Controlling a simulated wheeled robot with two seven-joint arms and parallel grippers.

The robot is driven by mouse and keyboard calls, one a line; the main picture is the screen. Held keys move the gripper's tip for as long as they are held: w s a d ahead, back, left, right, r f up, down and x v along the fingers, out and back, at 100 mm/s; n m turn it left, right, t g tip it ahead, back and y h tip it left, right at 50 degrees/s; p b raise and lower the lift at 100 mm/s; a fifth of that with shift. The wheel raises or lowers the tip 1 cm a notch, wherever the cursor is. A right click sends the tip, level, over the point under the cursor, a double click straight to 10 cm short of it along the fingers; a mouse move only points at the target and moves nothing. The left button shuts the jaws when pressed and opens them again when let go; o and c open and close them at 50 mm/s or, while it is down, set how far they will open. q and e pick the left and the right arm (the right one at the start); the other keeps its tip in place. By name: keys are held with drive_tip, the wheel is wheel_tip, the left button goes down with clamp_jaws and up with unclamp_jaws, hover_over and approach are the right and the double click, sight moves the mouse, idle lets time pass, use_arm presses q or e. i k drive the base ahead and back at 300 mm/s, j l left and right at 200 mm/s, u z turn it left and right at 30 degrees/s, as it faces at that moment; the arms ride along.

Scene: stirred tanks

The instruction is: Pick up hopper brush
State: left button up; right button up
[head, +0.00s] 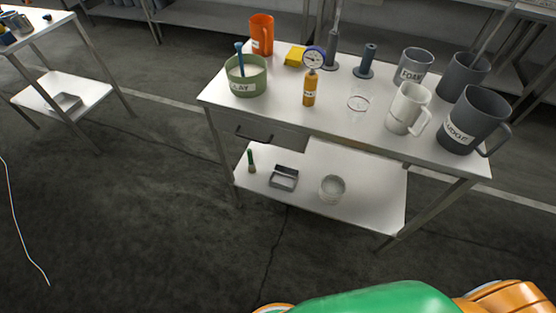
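A small brush-like item (251,160) with a green handle and a paler lower end stands upright at the left of the table's lower shelf; it looks like the hopper brush, though it is too small to be sure. A blue-handled tool (239,58) stands in the green tub (246,88) labelled CLAY on the table top; its lower end is hidden in the tub. Neither of my grippers is in view.
The white table (330,125) carries an orange jug (262,35), a yellow block (295,56), an orange bottle with a gauge (309,90) and several grey jugs. The lower shelf (375,195) holds a metal tray (284,178) and a clear beaker (332,188). Floor in front is clear.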

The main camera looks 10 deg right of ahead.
sight(251, 166)
drive_tip(key=u, duration=5.3)
drive_tip(key=z, duration=5.3)
drive_tip(key=i+z, duration=0.55)
